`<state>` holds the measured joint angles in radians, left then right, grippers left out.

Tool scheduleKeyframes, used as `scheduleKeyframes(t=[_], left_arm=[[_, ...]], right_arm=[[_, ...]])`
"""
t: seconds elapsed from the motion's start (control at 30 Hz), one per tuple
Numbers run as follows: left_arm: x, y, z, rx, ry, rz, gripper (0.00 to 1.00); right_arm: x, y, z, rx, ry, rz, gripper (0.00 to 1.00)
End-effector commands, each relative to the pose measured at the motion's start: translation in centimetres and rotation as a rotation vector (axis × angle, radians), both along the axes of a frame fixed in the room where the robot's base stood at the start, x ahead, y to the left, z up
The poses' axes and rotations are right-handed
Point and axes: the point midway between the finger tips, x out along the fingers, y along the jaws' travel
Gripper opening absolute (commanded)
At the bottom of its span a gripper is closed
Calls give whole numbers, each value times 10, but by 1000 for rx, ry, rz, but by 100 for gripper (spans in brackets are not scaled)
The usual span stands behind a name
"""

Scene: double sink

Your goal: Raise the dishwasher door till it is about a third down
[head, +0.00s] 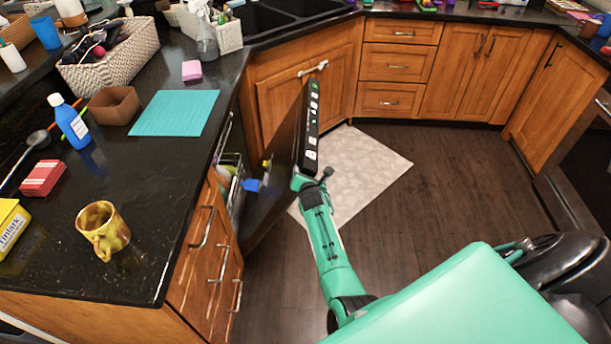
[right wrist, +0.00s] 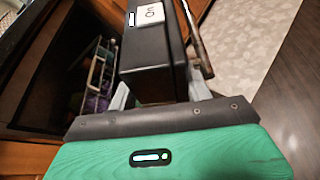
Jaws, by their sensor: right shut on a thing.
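The dishwasher door (head: 285,172) is a dark panel standing partly open and tilted out from the counter. Its control strip with white labels (head: 312,115) runs along the top edge. My right gripper (head: 300,180) is at the near end of that edge. In the right wrist view, the grey fingers of the right gripper (right wrist: 162,98) sit on both sides of the black door edge (right wrist: 152,60), shut on it. A bar handle (right wrist: 197,40) runs along the door's outer side. My left gripper is out of view.
A dish rack (head: 236,185) shows inside the dishwasher opening. Wooden drawers (head: 207,245) stand on the near side and a corner cabinet (head: 290,85) behind. A pale mat (head: 365,165) lies on the floor; the dark floor (head: 440,150) to the right is clear.

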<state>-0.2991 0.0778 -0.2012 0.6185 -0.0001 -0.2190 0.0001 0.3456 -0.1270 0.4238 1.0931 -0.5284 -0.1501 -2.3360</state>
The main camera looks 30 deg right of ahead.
Motion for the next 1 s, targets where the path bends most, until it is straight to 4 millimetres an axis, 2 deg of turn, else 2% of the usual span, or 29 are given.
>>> scheduleKeyframes(t=[0.03,0.1,0.13,0.43,0.57,1.0], left_arm=[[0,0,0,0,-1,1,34],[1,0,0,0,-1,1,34],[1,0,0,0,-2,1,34],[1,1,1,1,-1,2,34],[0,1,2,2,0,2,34],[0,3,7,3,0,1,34]], right_arm=[[0,1,0,2,-1,2,56],[0,1,0,2,-1,2,70],[0,1,0,2,-1,2,72],[-1,1,0,0,1,0,72],[-9,2,2,-1,2,0,72],[-71,27,26,0,1,2,72]])
